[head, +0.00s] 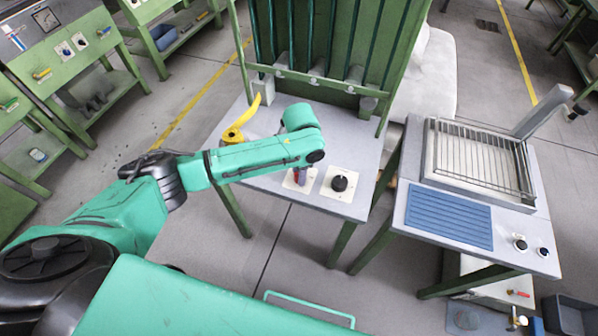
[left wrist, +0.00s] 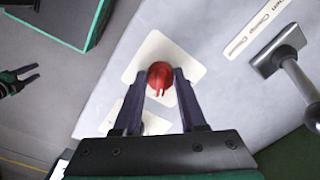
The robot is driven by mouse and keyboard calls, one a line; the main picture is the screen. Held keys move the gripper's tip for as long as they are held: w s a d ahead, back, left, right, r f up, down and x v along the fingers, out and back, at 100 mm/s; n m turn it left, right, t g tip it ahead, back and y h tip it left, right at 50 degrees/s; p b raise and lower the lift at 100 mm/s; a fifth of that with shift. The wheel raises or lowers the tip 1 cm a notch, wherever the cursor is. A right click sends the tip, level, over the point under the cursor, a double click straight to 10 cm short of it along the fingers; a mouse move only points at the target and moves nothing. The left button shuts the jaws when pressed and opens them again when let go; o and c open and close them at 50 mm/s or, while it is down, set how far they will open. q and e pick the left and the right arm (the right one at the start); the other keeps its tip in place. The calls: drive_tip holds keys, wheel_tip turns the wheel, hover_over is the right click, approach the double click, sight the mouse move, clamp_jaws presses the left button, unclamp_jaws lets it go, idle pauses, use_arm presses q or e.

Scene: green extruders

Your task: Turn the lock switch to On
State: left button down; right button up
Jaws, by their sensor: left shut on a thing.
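The lock switch appears to be the red knob (left wrist: 160,77) on a pale square plate (left wrist: 183,50) in the left wrist view. My left gripper (left wrist: 162,84) has its two dark fingers on either side of the knob, shut on it. In the head view my left gripper (head: 300,175) points down at the front of the grey table (head: 345,208), and the red knob is mostly hidden. No On marking is readable. My right gripper (left wrist: 32,74) shows small at the left edge of the left wrist view, its fingers apart and empty.
A black knob (head: 340,183) on a pale plate sits close to the right of my left gripper. A yellow handle (head: 240,122) and green frame (head: 330,60) stand behind. A grey lever (left wrist: 280,58) lies beside a clamp label (left wrist: 258,27). A second table (head: 520,218) stands right.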

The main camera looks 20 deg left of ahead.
use_arm(q)
drive_tip(key=shift+r+n+p, duration=0.25)
drive_tip(key=shift+n+p, duration=0.45)
drive_tip(key=shift+p, duration=0.35)
drive_tip(key=n+p, duration=0.4)
drive_tip(key=shift+d, duration=0.1)
drive_tip(key=n+p, duration=0.2)
drive_tip(key=n, duration=0.1)
drive_tip(key=shift+n+p, duration=0.3)
drive_tip(key=shift+p, duration=0.1)
drive_tip(key=shift+w+f+n+p, duration=0.15)
drive_tip(key=shift+n+p, duration=0.55)
drive_tip(key=shift+n, duration=0.7)
drive_tip(key=shift+c, duration=2.3)
unclamp_jaws()
